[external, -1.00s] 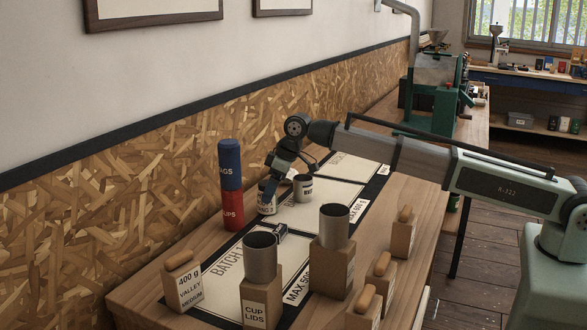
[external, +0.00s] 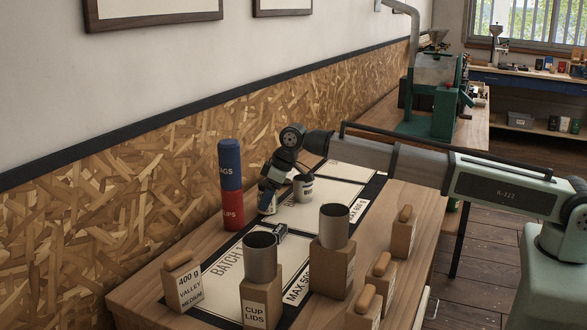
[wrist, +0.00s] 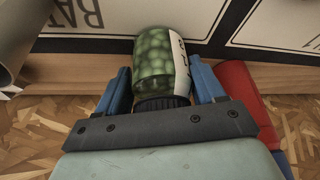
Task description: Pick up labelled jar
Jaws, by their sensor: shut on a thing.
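The labelled jar (wrist: 156,62) has green round contents, a white label and a dark lid. In the wrist view it sits between the two blue fingers of my gripper (wrist: 163,80), its lid toward the palm. My gripper (external: 268,194) is shut on the jar. In the external view only a small part of the jar (external: 268,208) shows below the fingers, low over the mat beside the wall. Whether its base touches the mat cannot be told.
A white-labelled cup (external: 303,190) stands close right of my gripper. A red and blue cylinder stack (external: 230,185) stands close left. Metal cups on wooden blocks (external: 334,228) (external: 261,260) and a small dark box (external: 281,232) are nearer the front. The mat's far part (external: 335,190) is clear.

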